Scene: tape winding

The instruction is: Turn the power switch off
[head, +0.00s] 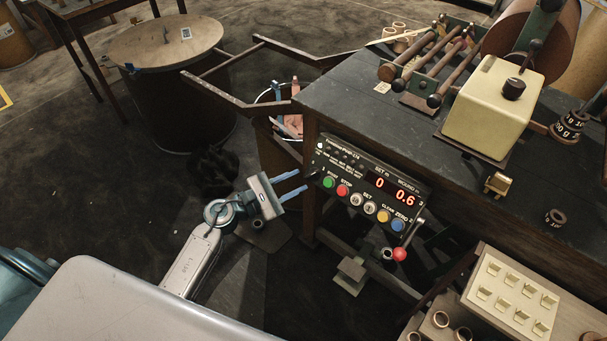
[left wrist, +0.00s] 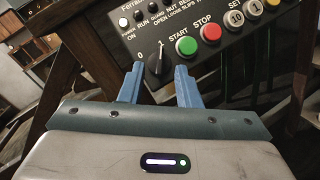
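The control panel (head: 368,192) is on the bench's front side, its red displays showing 0 and 0.6. Contact is unclear. My right gripper is out of view.
A red STOP button (left wrist: 210,33) is right of START. A red-balled lever (head: 400,254) hangs at the panel's right end. The dark bench (head: 440,150) carries a cream machine (head: 487,105). A wooden frame (head: 225,95) juts out left of the panel.

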